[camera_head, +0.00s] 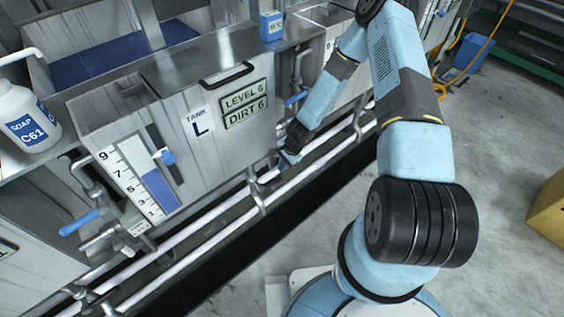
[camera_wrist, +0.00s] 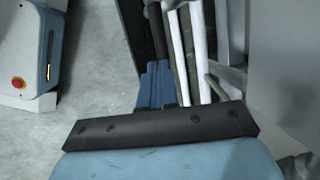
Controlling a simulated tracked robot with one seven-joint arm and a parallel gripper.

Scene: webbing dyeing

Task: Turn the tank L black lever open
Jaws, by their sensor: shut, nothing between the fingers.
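Tank L (camera_head: 215,143) is a grey metal tank with a "TANK L" label (camera_head: 199,122) and signs reading "LEVEL 6" and "DIRT 6". My gripper (camera_head: 289,158) is low beside the tank's lower right corner, close to the white pipes (camera_head: 325,148). In the wrist view my gripper (camera_wrist: 157,72) shows blue fingers, shut with nothing between them, beside the pipes (camera_wrist: 197,50). I cannot clearly make out the black lever in either view; my gripper and wrist cover part of the pipework there.
A blue-handled valve (camera_head: 80,223) is at the tank's lower left, beside the level gauge (camera_head: 140,182). Another blue handle (camera_head: 296,98) is above my gripper. A soap bottle (camera_head: 27,118) stands at left. The floor (camera_head: 480,200) at right is mostly clear, with a yellow box (camera_head: 550,208).

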